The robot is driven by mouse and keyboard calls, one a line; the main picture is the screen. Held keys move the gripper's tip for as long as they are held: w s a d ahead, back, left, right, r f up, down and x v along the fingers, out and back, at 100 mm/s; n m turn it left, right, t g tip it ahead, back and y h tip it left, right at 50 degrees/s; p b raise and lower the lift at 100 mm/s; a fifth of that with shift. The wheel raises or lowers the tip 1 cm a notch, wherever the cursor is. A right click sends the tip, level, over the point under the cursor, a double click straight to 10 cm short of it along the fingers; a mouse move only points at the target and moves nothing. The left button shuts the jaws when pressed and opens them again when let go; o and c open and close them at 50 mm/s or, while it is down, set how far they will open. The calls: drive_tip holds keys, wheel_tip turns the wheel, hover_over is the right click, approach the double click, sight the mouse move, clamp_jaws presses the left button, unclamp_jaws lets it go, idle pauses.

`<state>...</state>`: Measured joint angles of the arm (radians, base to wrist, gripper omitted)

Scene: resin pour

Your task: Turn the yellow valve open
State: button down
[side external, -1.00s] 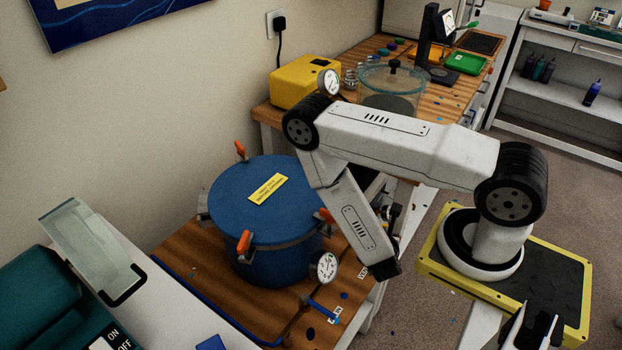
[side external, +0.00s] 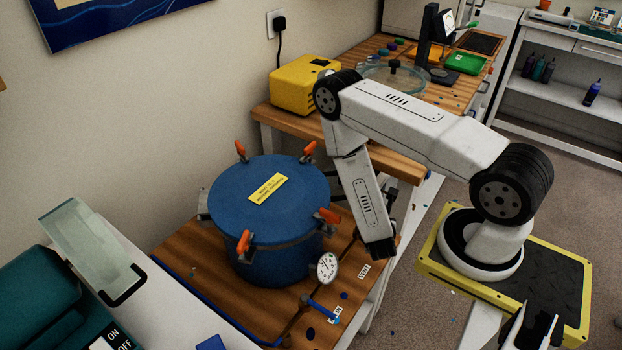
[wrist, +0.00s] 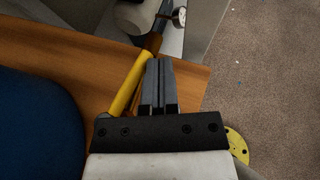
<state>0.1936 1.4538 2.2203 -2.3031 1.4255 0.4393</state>
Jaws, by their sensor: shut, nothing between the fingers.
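The yellow valve handle (wrist: 127,88) shows in the wrist view as a slanted bar just left of my fingers. My gripper (wrist: 161,62) is shut and empty, its fingers side by side over the wooden bench edge. The handle's upper end is close beside the left finger; I cannot tell if they touch. In the side view the yellow handle is not visible, and my arm stands in front of the bench edge near the VENT label (side external: 363,271).
A blue pressure pot (side external: 270,215) with orange clamps stands left of my arm, a dial gauge (side external: 327,267) at its front. A blue lever (side external: 321,306) lies on the bench front. A yellow box (side external: 304,86) sits on the rear bench. Carpet (wrist: 270,70) is beyond the bench edge.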

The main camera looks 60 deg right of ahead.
drive_tip(key=shift+w+d, duration=0.15)
drive_tip(key=shift+w, duration=0.1)
idle(0.7)
drive_tip(key=v, duration=0.7)
drive_tip(key=shift+a+r, duration=0.15)
drive_tip(key=shift+a, duration=0.2)
drive_tip(key=shift+s, duration=0.1)
drive_tip(key=shift+r, duration=0.15)
